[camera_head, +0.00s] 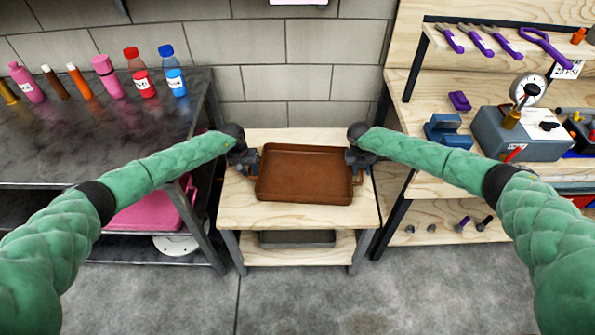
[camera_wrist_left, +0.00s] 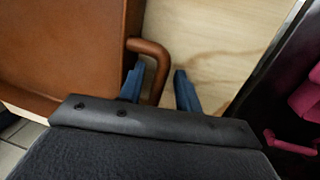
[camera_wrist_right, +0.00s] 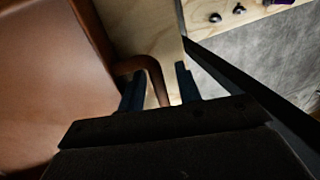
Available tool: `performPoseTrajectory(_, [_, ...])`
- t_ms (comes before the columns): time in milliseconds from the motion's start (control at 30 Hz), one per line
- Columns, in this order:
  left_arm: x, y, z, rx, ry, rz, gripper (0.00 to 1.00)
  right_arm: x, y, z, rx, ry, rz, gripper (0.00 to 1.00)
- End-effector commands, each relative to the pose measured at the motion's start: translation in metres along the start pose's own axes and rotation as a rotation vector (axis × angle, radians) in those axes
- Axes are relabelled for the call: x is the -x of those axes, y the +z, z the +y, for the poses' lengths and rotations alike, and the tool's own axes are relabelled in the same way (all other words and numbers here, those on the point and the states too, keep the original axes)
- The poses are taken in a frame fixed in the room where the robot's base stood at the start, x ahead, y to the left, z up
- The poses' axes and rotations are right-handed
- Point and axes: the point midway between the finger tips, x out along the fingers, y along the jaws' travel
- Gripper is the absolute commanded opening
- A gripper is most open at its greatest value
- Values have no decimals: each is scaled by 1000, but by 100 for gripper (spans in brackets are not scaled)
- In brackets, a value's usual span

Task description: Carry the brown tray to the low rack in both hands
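The brown tray (camera_head: 304,178) is level at the wooden top of the low rack (camera_head: 240,205); it appears to rest on it. My left gripper (camera_head: 252,160) is at the tray's left end. In the left wrist view its blue fingers (camera_wrist_left: 160,90) stand apart on either side of the tray's brown loop handle (camera_wrist_left: 150,48). My right gripper (camera_head: 355,160) is at the right end. In the right wrist view its fingers (camera_wrist_right: 160,90) also stand apart, with the other handle (camera_wrist_right: 150,68) between them. Neither gripper is closed on its handle.
A dark metal bench (camera_head: 100,130) with several bottles stands at the left, a pink case (camera_head: 150,210) on its lower shelf. A wooden workbench (camera_head: 425,185) with a dial gauge (camera_head: 527,90) and tools stands at the right. A grey bin (camera_head: 297,238) sits on the rack's lower shelf.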

Motion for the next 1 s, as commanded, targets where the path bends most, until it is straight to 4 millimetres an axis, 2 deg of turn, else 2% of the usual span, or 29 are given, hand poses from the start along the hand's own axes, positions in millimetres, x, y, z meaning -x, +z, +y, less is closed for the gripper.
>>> performPoseTrajectory(467, [4, 0, 1, -1, 1, 1, 34, 0, 0, 1, 1, 1, 0, 34])
performPoseTrajectory(1000, [68, -1, 0, -1, 1, 0, 34, 0, 0, 1, 1, 2, 0, 34])
